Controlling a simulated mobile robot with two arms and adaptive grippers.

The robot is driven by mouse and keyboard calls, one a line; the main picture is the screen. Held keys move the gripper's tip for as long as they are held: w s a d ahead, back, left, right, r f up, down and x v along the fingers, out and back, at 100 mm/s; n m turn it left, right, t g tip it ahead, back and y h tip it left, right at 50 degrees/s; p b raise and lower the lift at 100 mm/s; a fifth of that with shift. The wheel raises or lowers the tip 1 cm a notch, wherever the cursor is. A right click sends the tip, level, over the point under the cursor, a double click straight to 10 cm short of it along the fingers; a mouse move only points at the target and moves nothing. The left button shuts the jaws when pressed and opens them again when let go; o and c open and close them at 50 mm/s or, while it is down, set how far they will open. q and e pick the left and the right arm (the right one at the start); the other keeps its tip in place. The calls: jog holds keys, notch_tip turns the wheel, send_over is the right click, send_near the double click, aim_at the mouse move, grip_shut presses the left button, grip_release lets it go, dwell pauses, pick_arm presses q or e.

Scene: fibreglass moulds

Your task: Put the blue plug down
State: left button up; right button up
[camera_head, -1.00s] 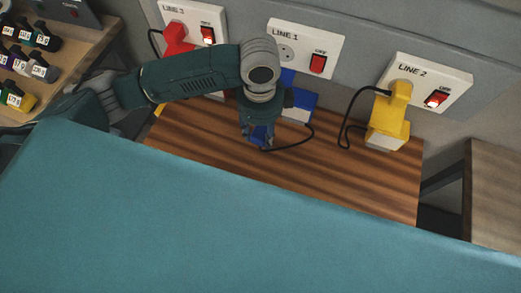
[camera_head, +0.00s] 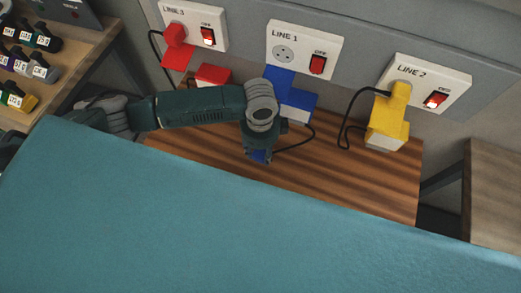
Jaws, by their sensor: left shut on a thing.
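The blue plug (camera_head: 257,156) shows as a small blue patch at the tip of my left gripper (camera_head: 258,153). The gripper is shut on it and points down over the striped wooden table (camera_head: 340,184). The wrist hides most of the plug, so I cannot tell whether it touches the wood. A dark cable (camera_head: 303,142) curves from near the plug toward the blue box (camera_head: 298,106). The LINE 1 socket (camera_head: 283,54) on the wall is empty. My right gripper is not in view.
A yellow plug (camera_head: 401,92) sits in the LINE 2 panel and a red plug (camera_head: 174,35) in LINE 3. A yellow box (camera_head: 387,131) and a red box (camera_head: 213,74) stand below. The table's front right is clear. A teal surface (camera_head: 230,215) fills the foreground.

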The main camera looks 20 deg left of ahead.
pick_arm(q)
jog(key=shift+f, duration=0.2)
jog(key=shift+f, duration=0.15)
jog(key=o, duration=1.4)
jog(key=shift+c, duration=0.2)
jog(key=shift+r, duration=0.4)
notch_tip(320, 180, up, 12)
jog(key=shift+b, duration=0.35)
